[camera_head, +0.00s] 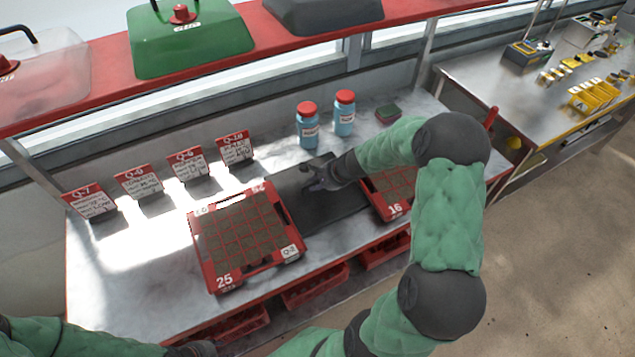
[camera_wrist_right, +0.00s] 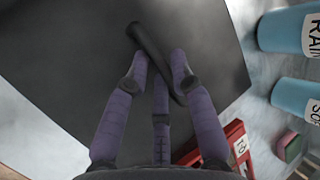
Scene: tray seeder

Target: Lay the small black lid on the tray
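The small black lid (camera_head: 325,213) lies flat on the bench between two red seed trays. It also fills much of the right wrist view (camera_wrist_right: 70,60), with its dark bar handle (camera_wrist_right: 150,42) running diagonally. My right gripper (camera_head: 312,180) is over the lid; in the right wrist view its fingers (camera_wrist_right: 159,65) are on both sides of the handle. Whether they press on it I cannot tell. Tray 25 (camera_head: 224,283), filled with brown cells, is left of the lid. Tray 16 (camera_head: 395,211) is right of it, partly hidden by my right arm. My left gripper (camera_head: 192,349) barely shows at the bottom edge.
Two blue bottles with red caps (camera_head: 307,130) (camera_head: 344,118) and a small green-and-red block (camera_head: 388,113) stand behind. Several label cards (camera_head: 235,149) line the back. A red shelf (camera_head: 230,60) above holds a green lid (camera_head: 190,45) and a large dark lid (camera_head: 325,14).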

